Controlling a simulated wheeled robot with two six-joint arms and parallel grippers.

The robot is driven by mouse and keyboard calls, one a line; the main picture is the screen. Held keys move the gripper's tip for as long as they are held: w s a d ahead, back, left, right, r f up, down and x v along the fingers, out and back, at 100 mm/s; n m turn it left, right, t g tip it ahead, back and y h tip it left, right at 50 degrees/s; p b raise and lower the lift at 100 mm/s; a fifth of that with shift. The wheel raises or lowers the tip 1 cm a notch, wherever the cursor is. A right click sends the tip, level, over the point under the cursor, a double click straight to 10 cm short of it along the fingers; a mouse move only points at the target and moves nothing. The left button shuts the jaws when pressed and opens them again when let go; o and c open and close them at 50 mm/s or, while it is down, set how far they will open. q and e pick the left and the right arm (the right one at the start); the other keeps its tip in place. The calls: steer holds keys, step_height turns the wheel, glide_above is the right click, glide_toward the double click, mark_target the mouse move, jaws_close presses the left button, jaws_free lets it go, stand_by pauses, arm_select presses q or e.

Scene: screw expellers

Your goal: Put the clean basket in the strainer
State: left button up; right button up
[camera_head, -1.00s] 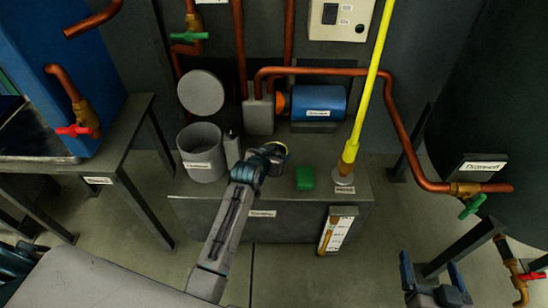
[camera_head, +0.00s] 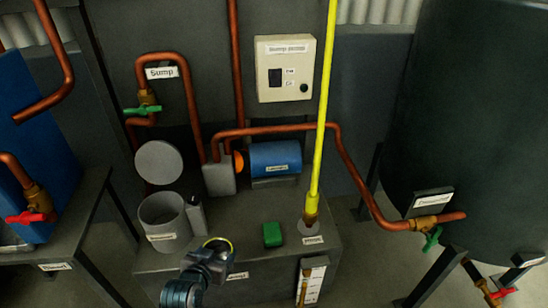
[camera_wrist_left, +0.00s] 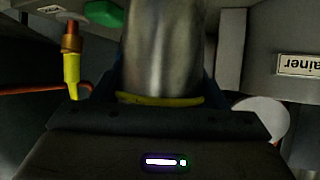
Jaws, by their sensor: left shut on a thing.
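In the left wrist view the basket (camera_wrist_left: 162,50) is a grey metal cylinder with a yellow band at the jaws. The strainer (camera_head: 163,222) is a grey open-topped cylinder on the sump tank, left of and behind my left gripper. Its round lid (camera_head: 158,162) stands open behind it. The basket looks apart from the strainer. The strainer's inside is mostly in shadow. My right gripper is out of view.
A small grey upright part (camera_head: 196,215) stands against the strainer's right side. A green block (camera_head: 272,234) and a tall yellow pole (camera_head: 319,150) stand to the right on the tank top (camera_head: 245,215). Behind are a blue motor (camera_head: 275,158) and copper pipes (camera_head: 280,129).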

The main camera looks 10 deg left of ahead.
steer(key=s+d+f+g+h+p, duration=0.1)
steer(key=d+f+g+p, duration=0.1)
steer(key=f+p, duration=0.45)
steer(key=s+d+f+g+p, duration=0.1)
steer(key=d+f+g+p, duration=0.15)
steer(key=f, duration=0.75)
arm_select(q)
steer(key=w+r+p, duration=0.1)
steer(key=r+p, duration=0.2)
steer(key=r, duration=0.9)
steer(key=w+r+n+p, duration=0.1)
steer(key=w+r+p, duration=0.1)
steer(key=r, duration=1)
steer(key=w+r+y+p, duration=0.1)
steer(key=r+p, duration=0.3)
steer(key=r, duration=0.7)
steer(key=shift+w+d+r, duration=0.25)
steer(key=shift+d+r, duration=0.15)
steer(key=shift+d, duration=0.05)
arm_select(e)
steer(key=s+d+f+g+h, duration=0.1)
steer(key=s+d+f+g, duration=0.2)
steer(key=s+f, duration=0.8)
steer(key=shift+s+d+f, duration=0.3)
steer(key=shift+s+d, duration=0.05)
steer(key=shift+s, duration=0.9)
arm_select(q)
steer(key=shift+f, duration=0.1)
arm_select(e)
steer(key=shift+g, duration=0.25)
